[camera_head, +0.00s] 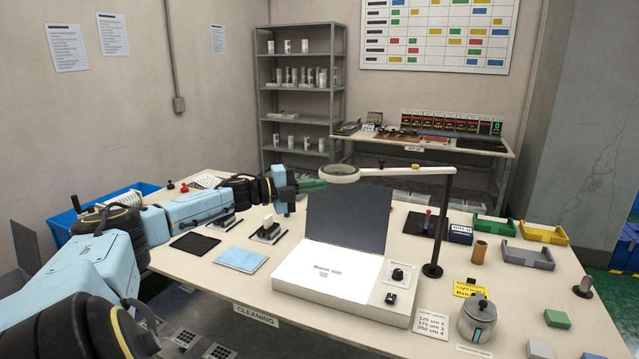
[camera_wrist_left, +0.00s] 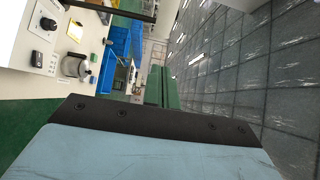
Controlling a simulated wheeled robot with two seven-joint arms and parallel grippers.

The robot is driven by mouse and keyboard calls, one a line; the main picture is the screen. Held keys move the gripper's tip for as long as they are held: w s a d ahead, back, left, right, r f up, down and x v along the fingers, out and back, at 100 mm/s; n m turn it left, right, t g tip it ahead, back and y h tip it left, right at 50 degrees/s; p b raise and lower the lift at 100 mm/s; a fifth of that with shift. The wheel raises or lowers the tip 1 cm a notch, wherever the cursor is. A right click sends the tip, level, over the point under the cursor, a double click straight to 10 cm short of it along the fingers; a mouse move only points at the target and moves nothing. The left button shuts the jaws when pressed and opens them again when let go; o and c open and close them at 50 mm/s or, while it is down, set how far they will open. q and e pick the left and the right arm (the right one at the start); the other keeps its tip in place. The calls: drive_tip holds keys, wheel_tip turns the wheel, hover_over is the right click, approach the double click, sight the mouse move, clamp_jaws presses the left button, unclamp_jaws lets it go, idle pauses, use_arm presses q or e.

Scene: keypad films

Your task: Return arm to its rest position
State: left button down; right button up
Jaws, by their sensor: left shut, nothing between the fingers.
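My left arm (camera_head: 95,262) comes in from the left and reaches over the back left part of the table. My left gripper (camera_head: 314,185) is above the table, near the back left corner of the dark upright panel. Its green fingers are shut with nothing between them and point to the right. In the left wrist view the shut green fingers (camera_wrist_left: 158,88) show beyond the light blue housing, with floor and the table edge past them. My right arm and gripper are not in view.
A magnifier lamp (camera_head: 339,173) on a black post (camera_head: 436,230) stands close to my fingers. The white light box (camera_head: 340,273) with its raised dark panel (camera_head: 348,218) is in the middle. A blue cloth (camera_head: 240,259), a kettle-like pot (camera_head: 477,318) and coloured trays (camera_head: 528,255) lie around.

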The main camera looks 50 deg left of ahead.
use_arm(q)
drive_tip(key=s+a, duration=0.2)
drive_tip(key=a, duration=0.1)
drive_tip(key=s+a, duration=0.1)
drive_tip(key=a, duration=0.1)
drive_tip(key=shift+s+b, duration=0.1)
drive_tip(key=shift+b, duration=0.25)
drive_tip(key=shift+d+f, duration=0.1)
